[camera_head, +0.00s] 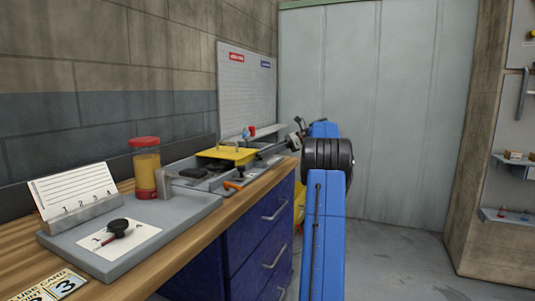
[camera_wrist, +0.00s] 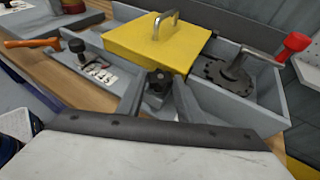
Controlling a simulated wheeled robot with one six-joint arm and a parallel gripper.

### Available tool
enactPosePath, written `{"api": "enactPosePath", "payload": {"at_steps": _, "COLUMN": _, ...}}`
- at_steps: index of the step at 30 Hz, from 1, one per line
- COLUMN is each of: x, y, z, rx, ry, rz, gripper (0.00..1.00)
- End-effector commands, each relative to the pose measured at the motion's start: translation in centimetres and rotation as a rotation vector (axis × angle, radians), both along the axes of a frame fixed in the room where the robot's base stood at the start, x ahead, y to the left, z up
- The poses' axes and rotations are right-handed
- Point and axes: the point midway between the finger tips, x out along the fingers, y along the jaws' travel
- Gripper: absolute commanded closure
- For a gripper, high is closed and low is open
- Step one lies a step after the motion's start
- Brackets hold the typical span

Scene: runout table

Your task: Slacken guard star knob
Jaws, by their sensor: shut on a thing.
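The yellow guard (camera_wrist: 155,48) with its metal handle (camera_wrist: 165,22) lies over the grey runout bench fixture. It also shows in the head view (camera_head: 228,154). A black star knob (camera_wrist: 158,82) sits at the guard's near edge in the wrist view. My gripper (camera_wrist: 158,92) is shut on this knob, with a grey finger on each side of it. The knob's lower part and stem are hidden. In the head view my gripper (camera_head: 268,152) is small, and the knob between its fingers cannot be made out.
A black disc (camera_wrist: 228,75) with a red-knobbed crank (camera_wrist: 296,42) stands right of the guard. Another black knob (camera_wrist: 77,46) and an orange-handled tool (camera_wrist: 30,43) lie left. A red-lidded jar (camera_head: 146,168) and a grey board (camera_head: 185,207) occupy the near bench.

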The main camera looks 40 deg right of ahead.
Motion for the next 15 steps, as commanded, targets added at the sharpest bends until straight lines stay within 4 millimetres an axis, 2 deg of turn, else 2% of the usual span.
{"api": "enactPosePath", "payload": {"at_steps": 4, "x": 0.0, "y": -0.03, "z": 0.03, "rx": -0.001, "ry": -0.001, "rz": -0.002, "gripper": 0.89}}
{"api": "enactPosePath", "payload": {"at_steps": 5, "x": 0.0, "y": -0.03, "z": 0.03, "rx": -0.001, "ry": -0.001, "rz": -0.002, "gripper": 0.64}}
{"api": "enactPosePath", "payload": {"at_steps": 7, "x": 0.0, "y": -0.03, "z": 0.03, "rx": -0.001, "ry": -0.001, "rz": -0.002, "gripper": 0.48}}
{"api": "enactPosePath", "payload": {"at_steps": 15, "x": 0.02, "y": 0.0, "z": 0.01, "rx": -0.001, "ry": -0.001, "rz": -0.002, "gripper": 0.48}}
